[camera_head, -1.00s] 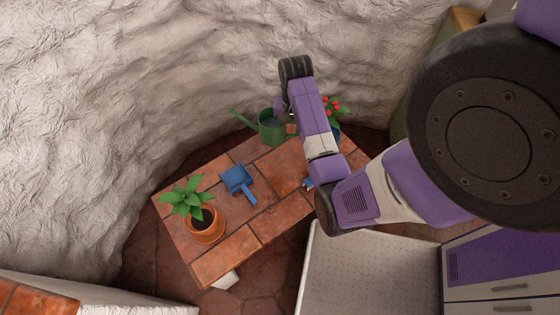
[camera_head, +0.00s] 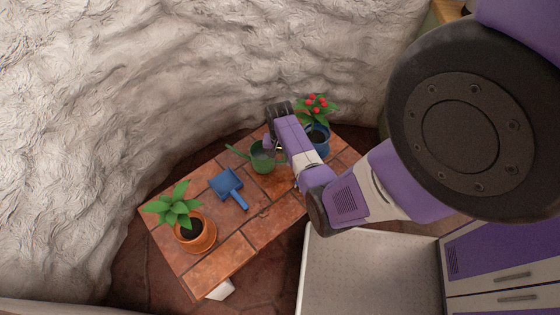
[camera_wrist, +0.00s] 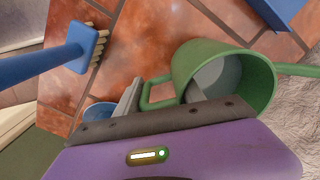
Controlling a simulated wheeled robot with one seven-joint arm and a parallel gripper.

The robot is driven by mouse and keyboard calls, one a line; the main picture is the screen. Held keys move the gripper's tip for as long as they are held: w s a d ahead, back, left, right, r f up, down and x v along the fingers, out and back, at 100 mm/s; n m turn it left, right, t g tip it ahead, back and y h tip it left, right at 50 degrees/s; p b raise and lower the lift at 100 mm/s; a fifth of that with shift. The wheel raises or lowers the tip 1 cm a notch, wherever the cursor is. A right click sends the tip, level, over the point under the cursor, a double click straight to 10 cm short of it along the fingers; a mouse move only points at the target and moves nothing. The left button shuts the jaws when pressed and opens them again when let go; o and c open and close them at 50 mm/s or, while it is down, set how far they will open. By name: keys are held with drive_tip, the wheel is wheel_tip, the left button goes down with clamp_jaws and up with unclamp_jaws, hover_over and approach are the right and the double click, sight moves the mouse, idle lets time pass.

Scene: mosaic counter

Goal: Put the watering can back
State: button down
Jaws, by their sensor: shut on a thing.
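The green watering can (camera_head: 263,162) is at the far edge of the tiled table (camera_head: 222,258), upright, spout toward the left. In the wrist view the can (camera_wrist: 262,82) shows from above, its open mouth and grey inside visible. My gripper (camera_wrist: 138,100) is shut on the can's handle loop, on the side opposite the spout. I cannot tell whether the can's base touches the table.
A blue shovel (camera_head: 226,185) lies left of the can. An orange pot with a leafy plant (camera_head: 196,235) stands at the near left. A blue pot with red flowers (camera_head: 319,140) stands right. The rock wall rises behind.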

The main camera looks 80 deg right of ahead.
drive_tip(key=shift+f, duration=0.3)
drive_tip(key=shift+f, duration=0.1)
drive_tip(key=c, duration=0.7)
unclamp_jaws()
